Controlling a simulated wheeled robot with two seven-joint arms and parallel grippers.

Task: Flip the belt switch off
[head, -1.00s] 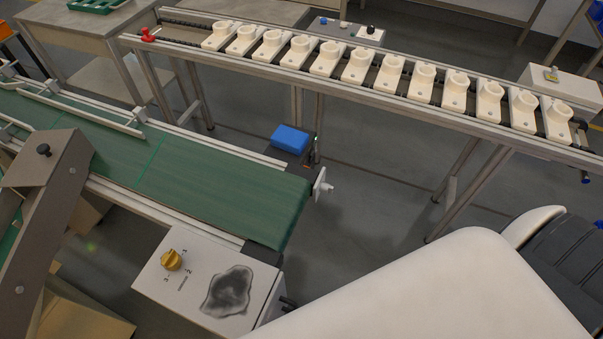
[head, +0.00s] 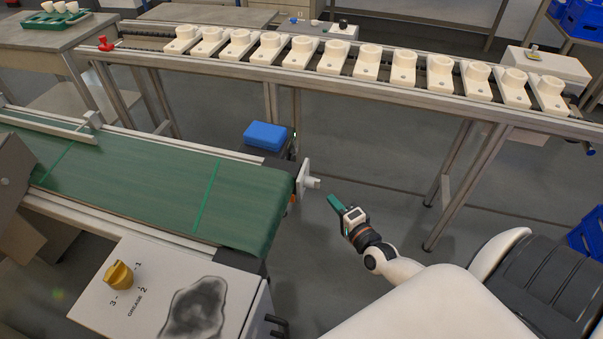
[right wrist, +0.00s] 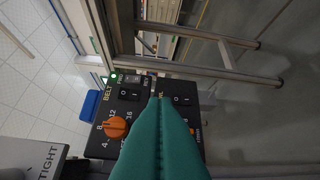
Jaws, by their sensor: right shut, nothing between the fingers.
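In the right wrist view a black control panel (right wrist: 150,118) carries a rocker switch (right wrist: 130,94) marked O and I beside the word BELT. A green lamp (right wrist: 115,78) glows near that word. I cannot tell which side of the rocker is pressed. My right gripper (right wrist: 160,99), with teal fingers shut and empty, points at the panel between this rocker and a second rocker (right wrist: 181,100). I cannot tell whether the tips touch the panel. In the head view the right gripper (head: 334,202) is right of the green belt's (head: 150,195) end. My left gripper is not in view.
An orange dial (right wrist: 116,127) sits below the belt rocker. A blue box (head: 265,136) lies by the belt end, and a white handle (head: 310,183) sticks out there. A grease box (head: 95,300) stands in front. A rail of white holders (head: 330,58) runs behind.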

